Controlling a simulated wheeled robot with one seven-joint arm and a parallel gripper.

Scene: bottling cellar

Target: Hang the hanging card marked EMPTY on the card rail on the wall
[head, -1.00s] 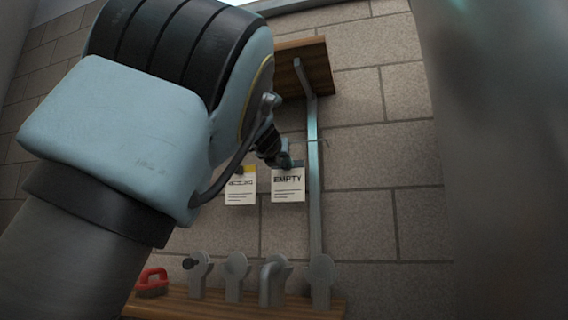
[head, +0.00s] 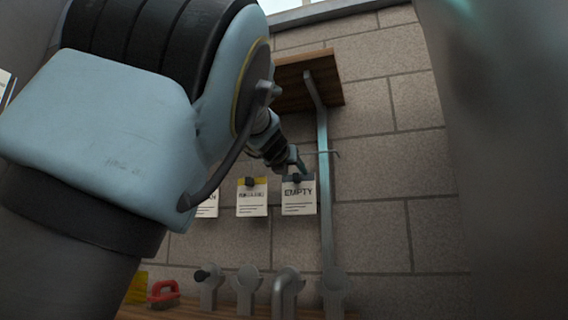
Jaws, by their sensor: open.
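The EMPTY card (head: 299,200) is white with a dark top strip and hangs upright in front of the wall, level with a yellow-topped card to its left. My gripper (head: 294,168) is just above its top edge, open; whether the fingertips still touch the card is too small to tell.
The yellow-topped card (head: 252,200) and a partly hidden card (head: 208,206) hang to the left. A vertical metal post (head: 325,200) runs beside the EMPTY card under a wooden shelf (head: 318,78).

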